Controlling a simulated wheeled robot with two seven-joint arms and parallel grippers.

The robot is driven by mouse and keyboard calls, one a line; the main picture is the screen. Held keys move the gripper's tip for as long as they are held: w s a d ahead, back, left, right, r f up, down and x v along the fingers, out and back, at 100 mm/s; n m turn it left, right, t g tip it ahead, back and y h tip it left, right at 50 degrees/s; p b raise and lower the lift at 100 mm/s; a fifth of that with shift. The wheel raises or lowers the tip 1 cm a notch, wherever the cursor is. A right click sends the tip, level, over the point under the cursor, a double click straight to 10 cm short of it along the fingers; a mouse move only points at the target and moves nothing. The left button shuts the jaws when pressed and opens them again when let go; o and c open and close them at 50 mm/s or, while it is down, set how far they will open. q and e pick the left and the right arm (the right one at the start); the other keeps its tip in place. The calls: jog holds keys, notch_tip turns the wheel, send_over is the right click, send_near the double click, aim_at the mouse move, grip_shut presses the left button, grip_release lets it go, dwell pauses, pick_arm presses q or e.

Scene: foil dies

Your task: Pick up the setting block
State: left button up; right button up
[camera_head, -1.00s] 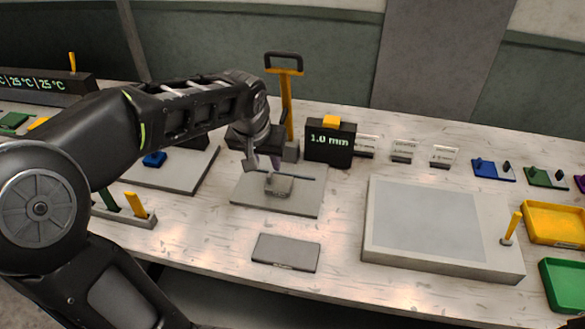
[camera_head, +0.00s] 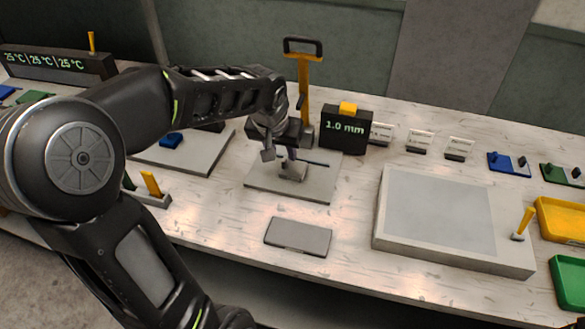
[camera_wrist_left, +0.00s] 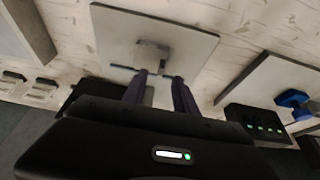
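A small grey block, which I take for the setting block (camera_head: 293,173), sits on a flat grey plate (camera_head: 318,190) near the middle of the bench. In the left wrist view the block (camera_wrist_left: 152,50) shows just beyond my fingertips, on the plate (camera_wrist_left: 195,40). My left gripper (camera_head: 286,158) is over the plate, close above the block, and partly hides it. In the wrist view its two purple fingers (camera_wrist_left: 160,78) stand apart with nothing clearly held between them. I cannot tell whether they touch the block. My right gripper is not in view.
A thin dark rod (camera_head: 317,163) lies on the plate beside the block. A black 1.0 mm display (camera_head: 345,133) and a yellow post (camera_head: 303,95) stand behind. A dark grey slab (camera_head: 298,237) lies in front. A large pale slab (camera_head: 385,245) is at right.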

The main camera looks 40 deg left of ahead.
aim_at(284, 159)
pick_arm(q)
jog(key=p+x, duration=0.1)
jog(key=x, duration=0.4)
jog(key=shift+a, duration=0.15)
jog(key=shift+r, duration=0.1)
jog(key=shift+c, duration=0.2)
grip_shut()
dwell(1.3)
